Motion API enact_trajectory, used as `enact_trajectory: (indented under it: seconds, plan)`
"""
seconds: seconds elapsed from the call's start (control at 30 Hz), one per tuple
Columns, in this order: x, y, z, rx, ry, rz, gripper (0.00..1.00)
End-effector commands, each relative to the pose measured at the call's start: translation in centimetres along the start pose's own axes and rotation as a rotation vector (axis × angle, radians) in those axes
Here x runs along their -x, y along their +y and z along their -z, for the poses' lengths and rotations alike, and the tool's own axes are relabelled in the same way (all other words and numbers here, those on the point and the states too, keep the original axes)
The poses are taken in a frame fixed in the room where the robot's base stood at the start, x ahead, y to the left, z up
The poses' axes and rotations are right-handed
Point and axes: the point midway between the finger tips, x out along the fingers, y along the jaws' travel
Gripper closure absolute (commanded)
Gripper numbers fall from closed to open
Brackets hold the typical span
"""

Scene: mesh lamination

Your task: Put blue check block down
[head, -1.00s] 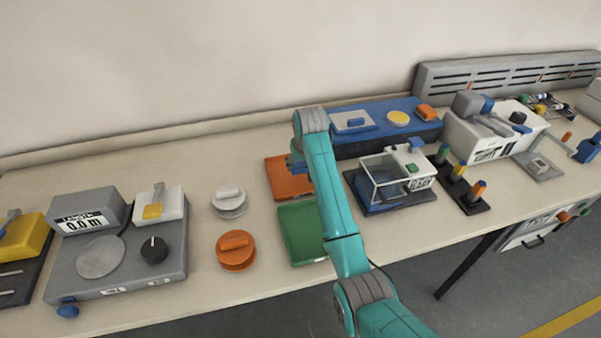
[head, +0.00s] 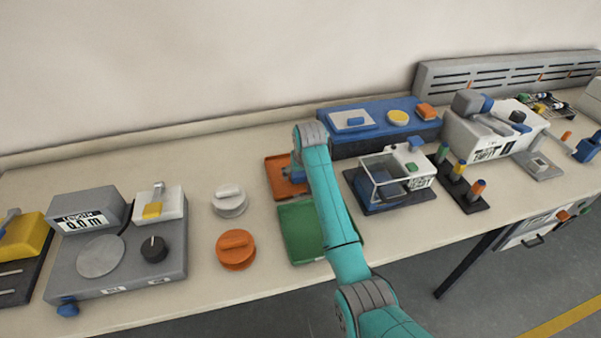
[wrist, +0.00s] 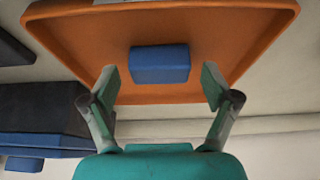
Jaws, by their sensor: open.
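The blue check block (wrist: 160,64) lies on the floor of the orange tray (wrist: 60,40) in the wrist view. My gripper (wrist: 161,88) is open, with one finger on each side of the block and a clear gap between each finger and the block.
A green tray (head: 297,232) sits in front of the orange one. An orange knobbed disc (head: 236,249) and a grey one (head: 229,201) stand to the left. A clear-walled device (head: 390,182) and a blue bench unit (head: 350,142) are close on the right.

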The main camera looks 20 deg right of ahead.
Motion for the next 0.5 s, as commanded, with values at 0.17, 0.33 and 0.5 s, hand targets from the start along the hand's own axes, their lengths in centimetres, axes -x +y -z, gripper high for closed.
enact_trajectory:
  seconds: [0.17, 0.33, 0.5]
  plan:
    - [0.4, 0.0, 0.1, 0.000, 0.002, 0.000, 0.13]
    - [2.6, 0.0, 0.1, 0.000, 0.003, 0.000, 0.13]
    - [6.0, 0.0, 0.2, 0.000, 0.004, 0.000, 0.13]
